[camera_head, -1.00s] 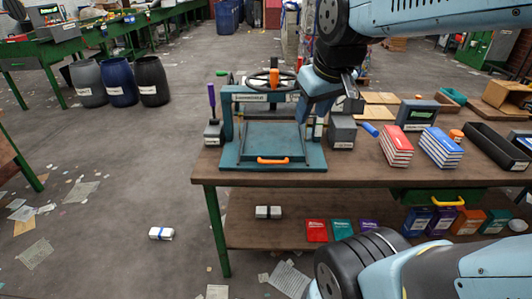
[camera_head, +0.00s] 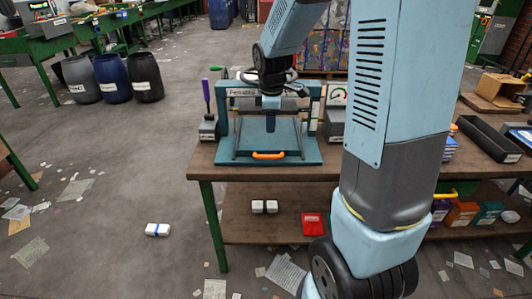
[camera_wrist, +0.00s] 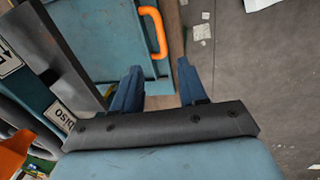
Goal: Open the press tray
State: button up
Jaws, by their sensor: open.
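The teal press (camera_head: 313,118) stands at the left end of the workbench. Its flat tray (camera_head: 300,160) lies at its base, with an orange handle (camera_head: 268,155) along the front edge. My gripper (camera_head: 270,125) is above the tray and behind the handle in the head view. In the wrist view my gripper (camera_wrist: 158,74) has its two blue fingers apart with nothing between them. The orange handle (camera_wrist: 160,32) and the tray (camera_wrist: 105,38) lie ahead of the fingers there. The fingers do not hold the handle.
The workbench (camera_head: 235,173) ends just left of the press. A purple-handled tool (camera_head: 206,96) stands beside the press on the left. My arm hides much of the bench's right part. The floor in front of the press is open, with scattered papers and a white bundle (camera_head: 158,230).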

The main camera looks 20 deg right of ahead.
jog(key=f, duration=0.2)
send_near(269, 151)
jog(key=f, duration=0.2)
jog(key=s+f, duration=0.1)
jog(key=f, duration=0.4)
jog(key=shift+s+a+f, duration=0.15)
jog(key=shift+s+a, duration=0.15)
jog(key=shift+s, duration=0.05)
jog(key=c, duration=0.8)
grip_shut()
jog(key=shift+w, duration=0.15)
